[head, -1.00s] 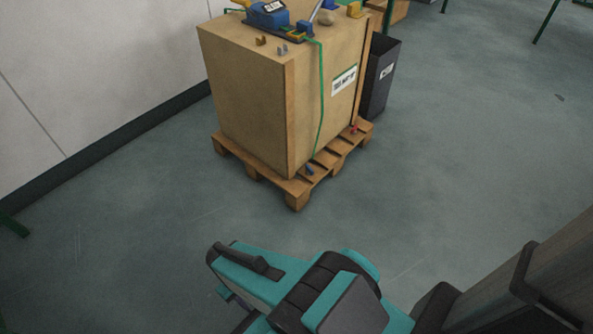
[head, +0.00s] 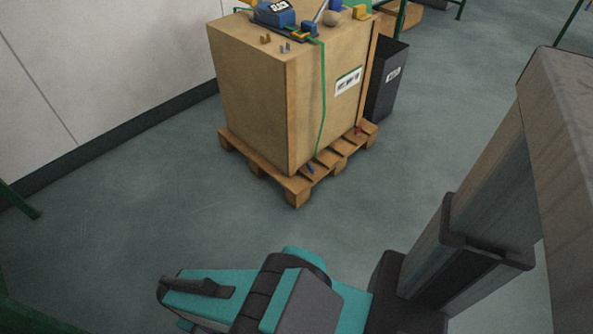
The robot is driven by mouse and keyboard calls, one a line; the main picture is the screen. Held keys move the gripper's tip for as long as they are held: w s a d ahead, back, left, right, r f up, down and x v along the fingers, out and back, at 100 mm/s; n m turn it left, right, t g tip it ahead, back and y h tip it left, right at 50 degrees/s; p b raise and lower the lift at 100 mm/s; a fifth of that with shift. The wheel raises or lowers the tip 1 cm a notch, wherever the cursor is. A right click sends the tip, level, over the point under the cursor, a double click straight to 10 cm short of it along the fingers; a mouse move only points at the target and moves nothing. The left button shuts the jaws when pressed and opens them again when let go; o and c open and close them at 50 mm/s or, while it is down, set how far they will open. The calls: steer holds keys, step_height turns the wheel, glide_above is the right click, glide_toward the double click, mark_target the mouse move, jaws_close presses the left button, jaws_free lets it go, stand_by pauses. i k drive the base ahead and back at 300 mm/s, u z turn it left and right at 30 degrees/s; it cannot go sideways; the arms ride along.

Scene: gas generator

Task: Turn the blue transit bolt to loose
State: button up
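A small blue bolt (head: 311,168) shows in the head view at the foot of the crate, on the near right part of the pallet. It is too small to tell how it is turned. A small red bolt-like piece (head: 358,130) sits farther back along the same side of the pallet. My teal and black arm lies across the bottom of the view, apart from the pallet. I cannot make out the gripper's fingers.
A large brown crate (head: 250,95) stands on a wooden pallet (head: 297,193). Blue tool-like items (head: 275,14) lie on its top and a green strap (head: 323,100) hangs down its side. A black bin (head: 384,85) stands behind it. The floor (head: 150,190) in front is clear.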

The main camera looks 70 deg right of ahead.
mark_target(310, 169)
steer(key=u, duration=0.45)
steer(key=k, duration=1.3)
steer(key=z, duration=1.15)
steer(key=i, duration=1)
steer(key=u, duration=0.1)
